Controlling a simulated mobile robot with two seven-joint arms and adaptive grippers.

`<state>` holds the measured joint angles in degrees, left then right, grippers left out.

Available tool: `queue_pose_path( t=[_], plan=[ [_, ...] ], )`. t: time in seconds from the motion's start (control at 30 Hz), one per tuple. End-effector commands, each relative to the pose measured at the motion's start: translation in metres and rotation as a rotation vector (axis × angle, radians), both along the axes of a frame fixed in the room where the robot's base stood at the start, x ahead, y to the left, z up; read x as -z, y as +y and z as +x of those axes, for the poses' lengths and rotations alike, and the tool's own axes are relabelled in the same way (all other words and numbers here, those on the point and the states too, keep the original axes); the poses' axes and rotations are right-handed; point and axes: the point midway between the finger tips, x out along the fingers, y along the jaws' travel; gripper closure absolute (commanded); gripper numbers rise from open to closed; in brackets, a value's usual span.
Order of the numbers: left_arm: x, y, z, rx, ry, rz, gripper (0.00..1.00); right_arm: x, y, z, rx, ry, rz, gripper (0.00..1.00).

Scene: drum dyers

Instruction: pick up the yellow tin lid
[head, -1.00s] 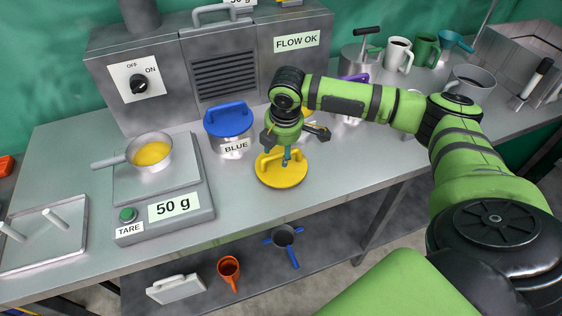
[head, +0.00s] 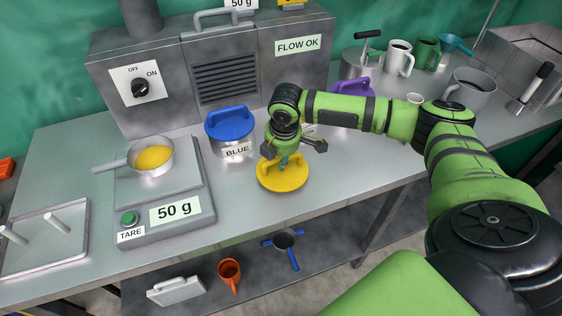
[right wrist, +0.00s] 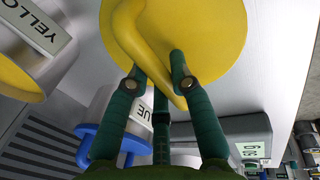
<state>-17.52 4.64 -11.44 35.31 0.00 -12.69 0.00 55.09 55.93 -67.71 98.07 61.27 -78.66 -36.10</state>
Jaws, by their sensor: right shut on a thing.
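The yellow tin lid (head: 290,185) is a round disc with a raised bar handle, at the bench's front, right of the scale. In the right wrist view the lid (right wrist: 215,30) fills the top. My right gripper (head: 284,161) points down over it, shut on the handle. In the right wrist view the fingers (right wrist: 158,66) sit on either side of the handle. I cannot tell whether the lid is clear of the bench. The open-looking yellow tin (right wrist: 25,65) shows in the right wrist view; my gripper mostly hides it in the head view. My left gripper is out of view.
The blue-lidded tin (head: 231,127) stands close behind and left. The scale (head: 165,215) carries a pan of yellow powder (head: 153,157). A purple-lidded tin (head: 352,88) is behind my arm. Bare bench lies just left of the lid; the front edge is near.

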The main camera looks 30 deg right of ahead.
Motion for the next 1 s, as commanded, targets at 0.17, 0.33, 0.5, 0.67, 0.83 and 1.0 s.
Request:
queue_pose_path(
  t=[0.17,0.33,0.5,0.67,0.83,1.0],
  plan=[
    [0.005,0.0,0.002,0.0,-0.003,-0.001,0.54,-0.012,0.0,0.002,0.0,-0.005,0.002,1.0],
    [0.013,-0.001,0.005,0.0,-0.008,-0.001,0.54,-0.038,0.0,0.002,0.0,-0.007,0.002,1.0],
    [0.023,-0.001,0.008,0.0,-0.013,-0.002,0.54,-0.06,-0.03,-0.025,0.006,-0.004,-0.003,1.0],
    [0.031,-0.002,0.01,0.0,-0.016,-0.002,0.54,-0.082,-0.055,-0.052,0.005,-0.002,-0.004,1.0],
    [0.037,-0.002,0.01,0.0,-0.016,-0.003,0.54,-0.099,-0.075,-0.07,0.004,-0.001,-0.003,1.0],
    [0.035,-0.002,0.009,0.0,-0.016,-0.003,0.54,-0.111,-0.083,-0.079,0.001,-0.001,0.0,1.0]
  ],
)
